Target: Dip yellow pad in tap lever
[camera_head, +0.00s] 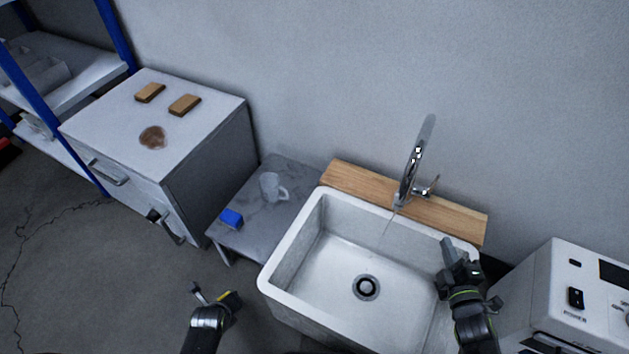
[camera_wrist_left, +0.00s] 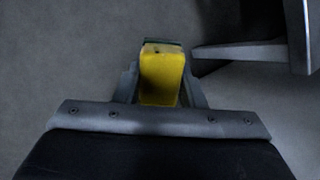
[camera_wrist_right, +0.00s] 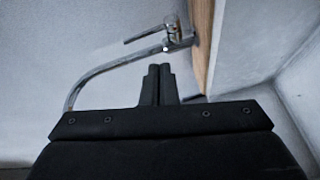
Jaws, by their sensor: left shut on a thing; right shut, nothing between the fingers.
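The yellow pad (camera_wrist_left: 162,78) is held between the fingers of my left gripper (camera_wrist_left: 160,90). In the head view my left gripper (camera_head: 214,296) is low in front of the sink's left side, with a bit of yellow at its tip. The chrome tap (camera_head: 412,165) stands on the wooden board behind the sink, with its lever (camera_head: 428,188) on the right side. A thin stream seems to fall from the spout. My right gripper (camera_head: 458,268) is shut and empty over the sink's right rim. The right wrist view shows the tap (camera_wrist_right: 120,62) and its lever (camera_wrist_right: 145,35) beyond the shut fingers (camera_wrist_right: 158,85).
The white sink (camera_head: 275,258) has a round drain (camera_head: 367,287). Left of it a low grey table (camera_head: 243,205) holds a blue pad (camera_head: 231,218) and a white mug (camera_head: 273,187). A white cabinet (camera_head: 205,140) carries two brown blocks. A white machine (camera_head: 570,290) stands at the right.

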